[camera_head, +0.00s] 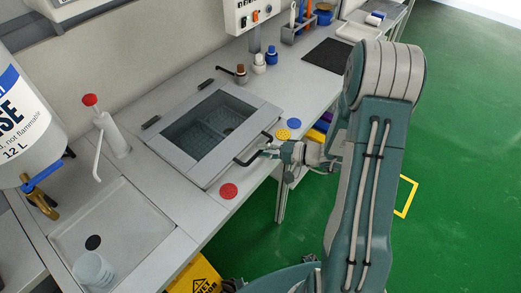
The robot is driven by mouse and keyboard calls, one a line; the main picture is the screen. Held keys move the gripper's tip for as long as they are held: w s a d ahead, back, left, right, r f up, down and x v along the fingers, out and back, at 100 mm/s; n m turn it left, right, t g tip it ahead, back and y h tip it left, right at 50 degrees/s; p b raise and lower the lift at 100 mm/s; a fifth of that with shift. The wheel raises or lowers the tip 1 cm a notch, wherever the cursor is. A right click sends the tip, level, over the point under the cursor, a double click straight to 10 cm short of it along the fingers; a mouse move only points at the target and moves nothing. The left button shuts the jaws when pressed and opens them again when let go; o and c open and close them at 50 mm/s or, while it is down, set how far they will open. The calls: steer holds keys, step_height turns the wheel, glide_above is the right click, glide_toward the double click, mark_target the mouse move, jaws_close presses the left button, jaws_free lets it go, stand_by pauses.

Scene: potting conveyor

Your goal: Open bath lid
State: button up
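The bath lid (247,105) is a pale framed panel with a dark glass window (208,125), set in the bench top. It lies flat or nearly flat, with two dark hinges at its back edge. A black bar handle (243,162) runs along its front right edge. My gripper (267,149) is at this handle, reaching in from the right. Its fingertips overlap the handle in the picture, but whether they grip it is too small to tell. Through the glass a basket-like grid shows in the bath.
A red disc (229,191) and yellow and blue discs lie near the front edge. A sink (120,225) with a beaker and a red-topped dispenser (109,128) are at left. Green floor is free at right.

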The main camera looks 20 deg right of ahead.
steer(key=shift+w+a+f, duration=0.1)
steer(key=shift+w+a, duration=0.15)
steer(key=shift+a, duration=0.25)
jaws_close()
